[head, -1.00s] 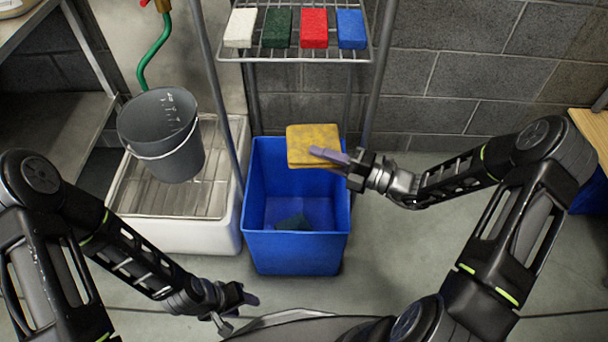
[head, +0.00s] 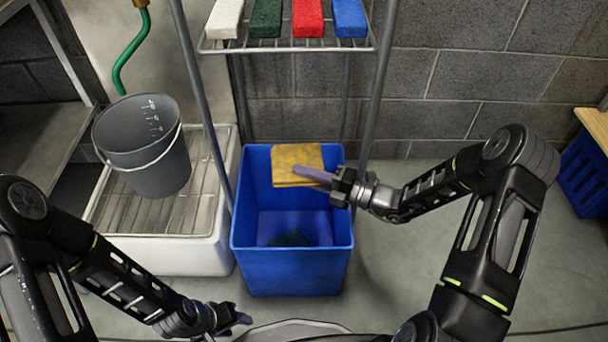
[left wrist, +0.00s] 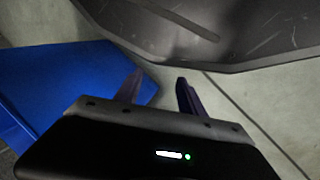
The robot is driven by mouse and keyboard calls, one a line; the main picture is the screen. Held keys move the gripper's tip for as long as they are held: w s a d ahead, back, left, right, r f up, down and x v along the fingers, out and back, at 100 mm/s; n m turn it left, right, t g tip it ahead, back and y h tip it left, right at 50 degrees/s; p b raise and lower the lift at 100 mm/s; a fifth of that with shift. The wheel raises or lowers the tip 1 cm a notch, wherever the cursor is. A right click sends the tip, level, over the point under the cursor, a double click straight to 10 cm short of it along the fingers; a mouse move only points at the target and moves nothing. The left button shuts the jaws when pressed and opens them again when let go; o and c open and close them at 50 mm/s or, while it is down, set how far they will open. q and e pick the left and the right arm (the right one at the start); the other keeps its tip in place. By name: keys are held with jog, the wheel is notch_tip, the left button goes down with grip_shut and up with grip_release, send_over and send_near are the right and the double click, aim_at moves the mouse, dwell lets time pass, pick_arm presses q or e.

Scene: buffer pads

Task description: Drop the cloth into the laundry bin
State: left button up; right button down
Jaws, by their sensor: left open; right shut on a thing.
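A folded yellow cloth (head: 296,160) is held by my right gripper (head: 318,176), which is shut on its right front edge. The cloth appears over the back part of the blue laundry bin (head: 292,270), near the far rim; its exact height is hard to tell. A dark green item (head: 291,238) lies on the bin floor. My left gripper (head: 240,318) is low at the front, left of the bin, and empty. In the left wrist view its fingers (left wrist: 155,88) are apart, with the bin's blue side (left wrist: 65,85) to the left.
A wire shelf (head: 290,46) above the bin holds white, green, red and blue pads (head: 307,18). A grey bucket (head: 143,145) stands over a white sink (head: 215,245) at left. A blue crate (head: 585,172) is at far right. The floor right of the bin is clear.

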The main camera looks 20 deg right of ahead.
notch_tip(320, 180, down, 5)
jog(key=b, duration=0.5)
jog(key=shift+f, duration=0.2)
jog(key=c, duration=1.2)
grip_release()
jog(key=shift+o, duration=0.2)
jog(key=p+v, duration=0.2)
jog(key=v, duration=0.6)
